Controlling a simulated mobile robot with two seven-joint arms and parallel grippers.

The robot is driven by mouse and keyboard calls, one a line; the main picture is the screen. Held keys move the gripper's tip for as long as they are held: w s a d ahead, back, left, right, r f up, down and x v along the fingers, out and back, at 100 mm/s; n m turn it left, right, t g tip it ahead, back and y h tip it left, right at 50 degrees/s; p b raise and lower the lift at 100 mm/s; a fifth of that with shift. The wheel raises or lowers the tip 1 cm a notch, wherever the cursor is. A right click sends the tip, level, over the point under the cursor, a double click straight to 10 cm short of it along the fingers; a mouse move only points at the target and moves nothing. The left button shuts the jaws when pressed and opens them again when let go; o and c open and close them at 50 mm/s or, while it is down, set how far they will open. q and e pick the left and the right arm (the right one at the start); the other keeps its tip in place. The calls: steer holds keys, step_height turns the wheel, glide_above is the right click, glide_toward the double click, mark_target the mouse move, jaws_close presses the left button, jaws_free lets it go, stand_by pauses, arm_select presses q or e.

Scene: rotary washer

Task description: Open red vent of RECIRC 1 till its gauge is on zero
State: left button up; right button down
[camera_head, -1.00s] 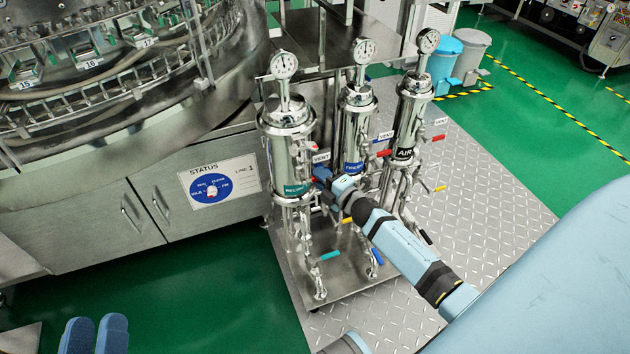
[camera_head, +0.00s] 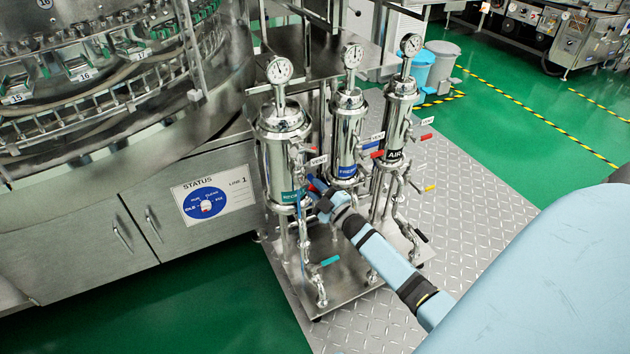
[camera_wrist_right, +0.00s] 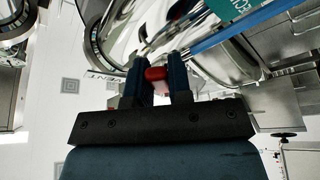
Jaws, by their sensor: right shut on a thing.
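The left steel filter housing (camera_head: 284,125) carries a teal label (camera_head: 293,196), only partly readable, with a round gauge (camera_head: 279,69) on top. The gauge needle is too small to read surely. A VENT tag (camera_head: 317,162) sticks out at its right side. My right gripper (camera_head: 316,188) is beside the housing just below that tag. In the right wrist view its two dark blue fingers (camera_wrist_right: 157,78) are shut on the red vent handle (camera_wrist_right: 155,74), whose red end shows between them. The rest of the handle is hidden. My left gripper is out of view.
Two similar housings, one with a blue label (camera_head: 347,171) and the AIR one (camera_head: 394,155), stand close at the right. A teal-handled valve (camera_head: 330,260) sits low in front. A status panel (camera_head: 212,195) is on the cabinet at left. Diamond-plate floor (camera_head: 470,210) lies right.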

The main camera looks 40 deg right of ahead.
steer(key=m, duration=0.2)
steer(key=a+f+m+h, duration=0.1)
steer(key=shift+w+m+t, duration=0.1)
steer(key=shift+m+t, duration=0.3)
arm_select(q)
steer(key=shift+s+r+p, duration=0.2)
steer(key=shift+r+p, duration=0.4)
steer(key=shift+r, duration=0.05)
arm_select(e)
steer(key=shift+w+a+f+m+h, duration=0.15)
steer(key=shift+a+m+h, duration=0.3)
steer(key=shift+m+h, duration=0.85)
steer(key=shift+w+a+f+m+h, duration=0.1)
steer(key=shift+a+m+h, duration=0.35)
steer(key=shift+m, duration=1.65)
steer(key=shift+w+a+f+m+h, duration=0.15)
steer(key=shift+a+m+h, duration=0.25)
steer(key=shift+m+h, duration=0.95)
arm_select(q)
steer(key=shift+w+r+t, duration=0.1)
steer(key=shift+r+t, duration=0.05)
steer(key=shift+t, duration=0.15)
arm_select(e)
steer(key=shift+s+m, duration=0.1)
steer(key=shift+m, duration=0.45)
steer(key=c, duration=1)
jaws_free()
steer(key=shift+c, duration=0.2)
